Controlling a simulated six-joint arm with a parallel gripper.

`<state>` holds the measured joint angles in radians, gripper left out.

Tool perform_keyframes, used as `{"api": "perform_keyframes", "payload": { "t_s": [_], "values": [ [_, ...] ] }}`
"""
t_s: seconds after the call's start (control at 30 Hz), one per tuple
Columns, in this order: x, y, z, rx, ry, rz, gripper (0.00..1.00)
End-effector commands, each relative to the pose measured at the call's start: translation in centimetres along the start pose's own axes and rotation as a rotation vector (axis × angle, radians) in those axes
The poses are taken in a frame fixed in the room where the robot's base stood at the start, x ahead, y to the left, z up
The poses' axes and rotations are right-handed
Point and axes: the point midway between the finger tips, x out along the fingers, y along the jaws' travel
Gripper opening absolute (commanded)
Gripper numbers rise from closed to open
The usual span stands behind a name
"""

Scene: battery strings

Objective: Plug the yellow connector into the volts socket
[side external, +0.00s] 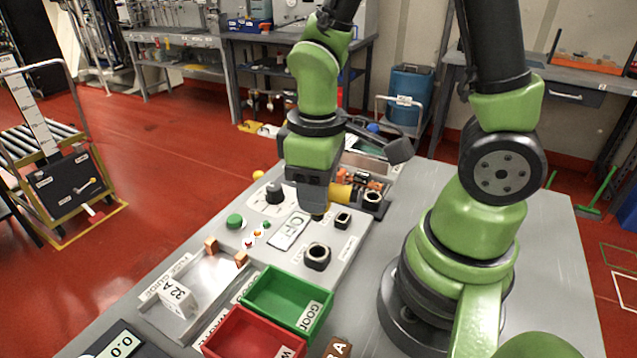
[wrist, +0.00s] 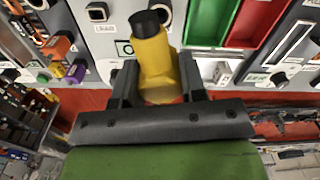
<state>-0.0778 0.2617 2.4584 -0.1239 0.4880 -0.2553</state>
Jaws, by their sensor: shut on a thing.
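My gripper (wrist: 153,90) is shut on the yellow connector (wrist: 155,60), with one jaw on each side of its body. The connector's black end points away from the jaws, over the panel. In the side view a yellow part (side external: 341,193) shows right beside my gripper (side external: 318,208). A round black socket (side external: 317,256) sits on the grey panel near the bins. A square black socket (side external: 342,218) and another round socket (side external: 373,198) lie farther back. The square one also shows in the wrist view (wrist: 97,12). The socket labels are too small to tell which is volts.
A green bin (side external: 325,313) and a red bin (side external: 208,345) stand at the panel's front. A black knob (side external: 274,191) and green button (side external: 235,221) rise from the panel. Orange (wrist: 58,46) and purple (wrist: 75,74) parts stand at the left. The table right of the panel is bare.

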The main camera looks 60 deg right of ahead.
Motion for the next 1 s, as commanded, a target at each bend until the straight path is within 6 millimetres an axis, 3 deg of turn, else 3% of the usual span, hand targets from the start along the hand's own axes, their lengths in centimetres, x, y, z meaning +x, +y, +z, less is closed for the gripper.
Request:
{"api": "perform_keyframes", "payload": {
  "t_s": [0.6, 1.0],
  "values": [
    [4.8, 0.0, 0.1, 0.001, -0.004, -0.001, 0.10],
    [5.8, 0.0, 0.0, 0.001, 0.000, 0.000, 0.10]
  ]
}}
